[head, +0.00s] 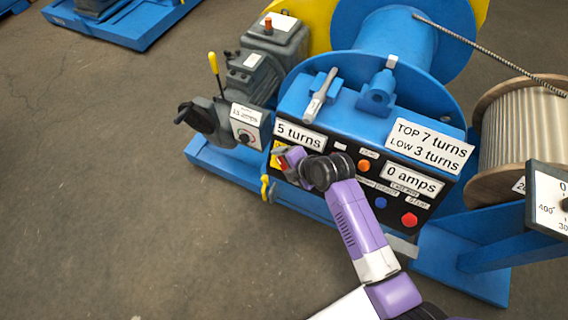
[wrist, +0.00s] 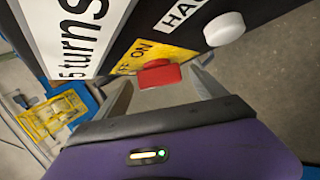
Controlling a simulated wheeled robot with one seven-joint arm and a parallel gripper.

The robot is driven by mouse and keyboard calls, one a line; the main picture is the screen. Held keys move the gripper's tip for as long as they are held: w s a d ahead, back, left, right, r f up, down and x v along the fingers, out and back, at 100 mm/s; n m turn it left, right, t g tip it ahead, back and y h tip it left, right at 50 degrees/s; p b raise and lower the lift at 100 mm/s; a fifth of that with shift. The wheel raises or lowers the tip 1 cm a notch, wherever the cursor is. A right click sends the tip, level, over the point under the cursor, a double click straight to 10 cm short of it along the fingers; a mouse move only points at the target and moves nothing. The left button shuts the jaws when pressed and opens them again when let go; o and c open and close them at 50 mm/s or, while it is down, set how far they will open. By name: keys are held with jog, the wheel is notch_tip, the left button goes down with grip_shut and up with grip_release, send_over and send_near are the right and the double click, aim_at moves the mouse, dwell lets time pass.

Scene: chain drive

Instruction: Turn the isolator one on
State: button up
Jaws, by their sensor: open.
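The isolator is a yellow plate (wrist: 128,62) marked with OFF and ON lettering, carrying a red handle (wrist: 158,76), on the black front of the control panel. In the head view the yellow plate (head: 275,159) shows at the panel's left end, partly hidden by my gripper (head: 284,160). In the wrist view my gripper (wrist: 162,88) is open, one finger on each side of the red handle, with gaps left and right of it. The handle's setting cannot be told for sure.
A white knob or button (wrist: 224,29) sits beside the isolator. The panel also has an orange button (head: 363,166), a blue button (head: 380,202) and a red button (head: 409,219). A yellow-handled lever (head: 213,63) stands to the left. Open floor lies at left.

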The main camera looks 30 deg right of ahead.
jog(key=shift+w+a+f, duration=0.1)
jog(key=shift+w+f, duration=0.3)
jog(key=shift+f, duration=0.05)
jog(key=c, duration=1.4)
